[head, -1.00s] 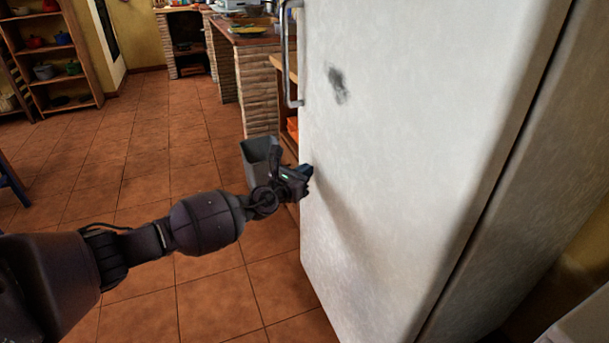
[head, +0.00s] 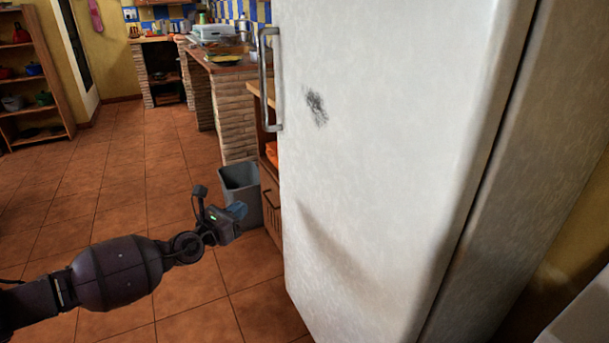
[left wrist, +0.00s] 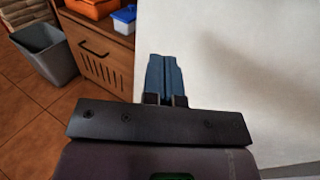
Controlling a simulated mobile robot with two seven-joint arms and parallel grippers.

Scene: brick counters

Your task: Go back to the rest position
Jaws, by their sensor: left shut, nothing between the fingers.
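My left gripper (head: 237,211) shows in the head view, left of the white fridge door and apart from it. In the left wrist view its blue fingers (left wrist: 164,78) are together with nothing between them. The white fridge (head: 385,170) fills the right half of the head view, and its door looks shut. Its metal handle (head: 265,80) is on the door's left edge, above my gripper. My right gripper is not in view.
A grey bin (head: 240,188) stands on the floor behind my gripper, by a wooden cabinet (left wrist: 100,55). Brick counters (head: 228,110) run at the back. A wooden shelf (head: 35,95) stands far left. The tiled floor (head: 110,190) at left is clear.

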